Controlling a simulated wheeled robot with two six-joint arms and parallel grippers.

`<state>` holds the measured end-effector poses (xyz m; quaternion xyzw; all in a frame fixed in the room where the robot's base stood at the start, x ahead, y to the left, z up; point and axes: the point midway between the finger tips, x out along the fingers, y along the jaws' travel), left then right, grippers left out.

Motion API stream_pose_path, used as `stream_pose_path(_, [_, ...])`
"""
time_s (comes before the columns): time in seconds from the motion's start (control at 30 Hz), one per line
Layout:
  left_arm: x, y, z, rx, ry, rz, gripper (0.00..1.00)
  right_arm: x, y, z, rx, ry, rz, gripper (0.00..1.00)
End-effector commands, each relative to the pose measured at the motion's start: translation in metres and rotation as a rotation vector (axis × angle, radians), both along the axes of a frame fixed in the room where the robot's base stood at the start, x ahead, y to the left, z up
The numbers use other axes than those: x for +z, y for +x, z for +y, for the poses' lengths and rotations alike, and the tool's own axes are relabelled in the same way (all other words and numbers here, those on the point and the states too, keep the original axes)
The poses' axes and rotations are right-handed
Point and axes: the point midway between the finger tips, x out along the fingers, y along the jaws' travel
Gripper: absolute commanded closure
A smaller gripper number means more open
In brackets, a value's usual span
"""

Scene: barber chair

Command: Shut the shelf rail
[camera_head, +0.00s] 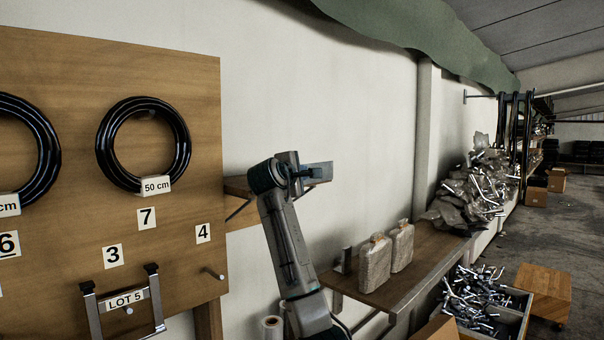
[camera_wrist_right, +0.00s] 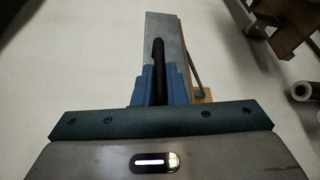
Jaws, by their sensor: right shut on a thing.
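My right gripper (camera_head: 300,174) is at the end of the arm in the middle of the head view, by the small wooden shelf (camera_head: 238,187) on the wall. In the right wrist view my right gripper (camera_wrist_right: 160,78) has its blue fingers shut on a black bar (camera_wrist_right: 158,52), which I take to be part of the shelf rail. A grey flat plate (camera_wrist_right: 170,30) lies behind the bar, with a wooden edge (camera_wrist_right: 204,96) and a bracket beside it. The wrist hides much of the shelf in the head view. My left gripper is not in view.
A wooden board (camera_head: 75,150) with black coils and number labels stands at the left. A wall shelf (camera_head: 425,262) with two filled bags (camera_head: 375,262) is right of my arm. A bin of metal parts (camera_head: 480,300) and a wooden box (camera_head: 543,291) stand beyond.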

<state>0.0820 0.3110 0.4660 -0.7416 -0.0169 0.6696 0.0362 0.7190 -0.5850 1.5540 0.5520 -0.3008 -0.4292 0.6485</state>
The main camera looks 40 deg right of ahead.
Motion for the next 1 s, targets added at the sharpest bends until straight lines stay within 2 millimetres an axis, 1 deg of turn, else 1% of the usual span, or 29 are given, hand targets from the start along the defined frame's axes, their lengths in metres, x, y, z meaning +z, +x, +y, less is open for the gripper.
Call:
stream_pose_path(0.1, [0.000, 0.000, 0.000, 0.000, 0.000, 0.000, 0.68, 0.000, 0.000, 0.000, 0.001, -0.001, 0.000, 1.00])
stream_pose_path(0.13, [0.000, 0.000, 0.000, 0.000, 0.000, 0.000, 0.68, 0.000, 0.000, 0.000, 0.001, -0.001, 0.000, 0.83])
stream_pose_path(0.2, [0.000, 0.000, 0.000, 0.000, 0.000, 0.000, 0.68, 0.000, 0.000, 0.000, 0.001, -0.001, 0.000, 0.69])
stream_pose_path(0.23, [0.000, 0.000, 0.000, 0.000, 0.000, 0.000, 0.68, 0.000, 0.000, 0.000, 0.001, -0.001, 0.000, 0.67])
stream_pose_path(0.47, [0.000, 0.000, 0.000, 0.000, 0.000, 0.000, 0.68, 0.000, 0.000, 0.000, 0.000, 0.000, -0.001, 0.67])
stream_pose_path(0.57, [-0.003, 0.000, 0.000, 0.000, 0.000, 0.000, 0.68, -0.001, -0.001, 0.004, 0.001, -0.001, -0.003, 0.67])
stream_pose_path(0.67, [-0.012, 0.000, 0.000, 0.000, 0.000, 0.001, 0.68, -0.002, -0.006, 0.014, 0.003, 0.000, -0.005, 0.67])
stream_pose_path(0.8, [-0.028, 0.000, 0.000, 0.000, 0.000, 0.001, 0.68, -0.002, -0.018, 0.039, 0.005, 0.001, -0.006, 0.67])
stream_pose_path(1.0, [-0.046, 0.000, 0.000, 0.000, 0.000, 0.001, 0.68, 0.002, -0.035, 0.074, 0.004, 0.001, -0.004, 0.67])
